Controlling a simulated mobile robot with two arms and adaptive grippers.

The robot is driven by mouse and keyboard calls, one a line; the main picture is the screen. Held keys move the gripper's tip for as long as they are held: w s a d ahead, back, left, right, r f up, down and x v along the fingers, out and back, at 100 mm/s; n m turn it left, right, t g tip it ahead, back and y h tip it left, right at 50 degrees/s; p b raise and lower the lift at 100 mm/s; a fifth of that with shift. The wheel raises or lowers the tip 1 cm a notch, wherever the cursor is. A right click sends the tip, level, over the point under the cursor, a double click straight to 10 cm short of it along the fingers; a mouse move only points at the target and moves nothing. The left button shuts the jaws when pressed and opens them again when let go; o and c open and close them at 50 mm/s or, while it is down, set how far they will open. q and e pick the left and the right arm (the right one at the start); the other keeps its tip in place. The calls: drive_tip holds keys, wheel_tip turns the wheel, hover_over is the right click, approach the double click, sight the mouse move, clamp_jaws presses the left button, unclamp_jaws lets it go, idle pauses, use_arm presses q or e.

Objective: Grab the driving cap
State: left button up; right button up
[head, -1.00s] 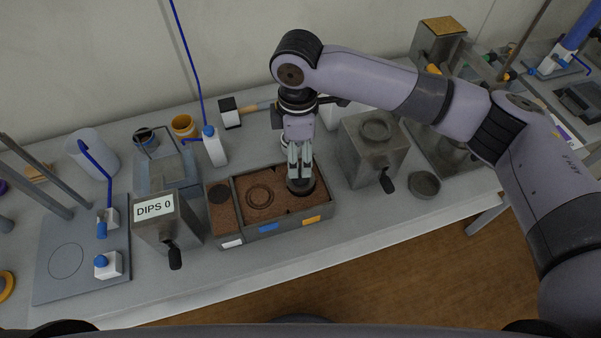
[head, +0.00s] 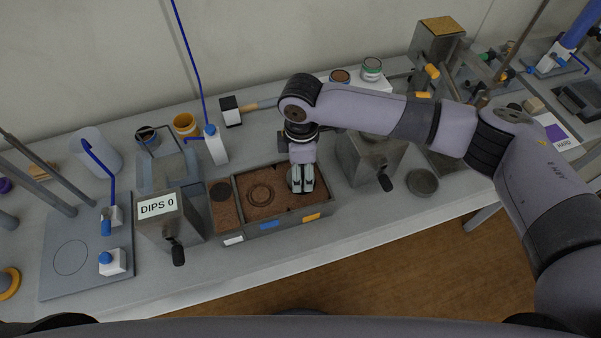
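My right gripper (head: 303,186) points down into the right compartment of the soil tray (head: 275,232). Its two fingers show side by side, and I cannot tell whether they hold anything. A dark round piece (head: 291,178), possibly the driving cap, shows partly behind the fingers; contact cannot be judged. A ring-shaped piece (head: 260,195) lies on the brown soil in the middle compartment. A small dark disc (head: 220,191) lies in the left compartment. My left gripper is not in view.
A grey metal box labelled DIPS 0 (head: 157,206) stands left of the tray. Another metal box (head: 365,165) with a black handle stands close on its right, beside a round dark dish (head: 422,182). The bench front (head: 300,252) is clear.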

clamp_jaws()
idle(0.5)
